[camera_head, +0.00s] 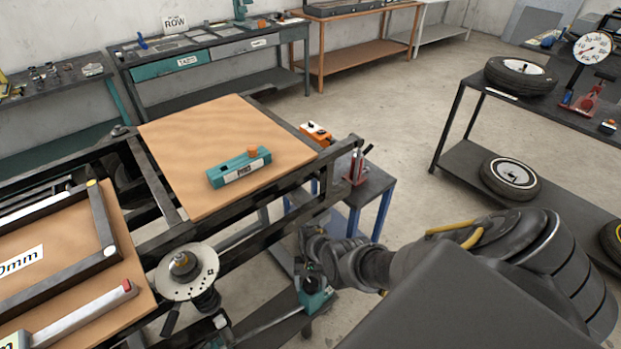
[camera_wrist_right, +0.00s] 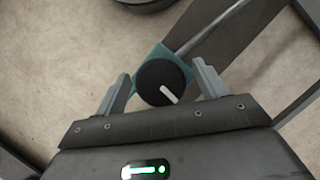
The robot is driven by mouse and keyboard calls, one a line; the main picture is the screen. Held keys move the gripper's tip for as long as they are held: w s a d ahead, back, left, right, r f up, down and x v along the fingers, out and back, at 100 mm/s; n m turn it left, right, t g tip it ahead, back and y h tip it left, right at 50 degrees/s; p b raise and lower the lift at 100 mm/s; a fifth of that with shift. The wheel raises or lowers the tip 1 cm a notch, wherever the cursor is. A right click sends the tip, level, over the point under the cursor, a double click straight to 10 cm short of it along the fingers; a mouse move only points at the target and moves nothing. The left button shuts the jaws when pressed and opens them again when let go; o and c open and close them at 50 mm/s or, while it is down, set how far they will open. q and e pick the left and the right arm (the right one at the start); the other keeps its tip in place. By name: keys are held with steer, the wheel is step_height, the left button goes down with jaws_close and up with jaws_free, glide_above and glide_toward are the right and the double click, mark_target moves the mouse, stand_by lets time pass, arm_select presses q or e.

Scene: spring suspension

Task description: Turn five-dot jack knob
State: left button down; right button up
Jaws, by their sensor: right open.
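In the right wrist view, a round black knob (camera_wrist_right: 156,84) with a white pointer line sits on a teal jack body (camera_wrist_right: 150,56). Its pointer slants down to the right. My right gripper (camera_wrist_right: 160,74) is open, with one finger on each side of the knob; I cannot tell whether either touches it. In the head view, the teal jack (camera_head: 317,301) and its dark knob (camera_head: 312,284) are low beside the frame, just below my right gripper (camera_head: 306,246). I cannot make out any dots on this jack. My left gripper is out of view.
A dark metal frame (camera_head: 240,200) holds a wooden board (camera_head: 220,135) with a teal block (camera_head: 238,168) on it. A round hub plate (camera_head: 187,270) stands to the left of the jack. A blue-legged stand (camera_head: 375,187) is behind the gripper.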

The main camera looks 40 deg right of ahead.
steer(key=p+v, duration=0.4)
steer(key=v, duration=0.6)
steer(key=shift+r, duration=0.35)
steer(key=shift+d, duration=0.1)
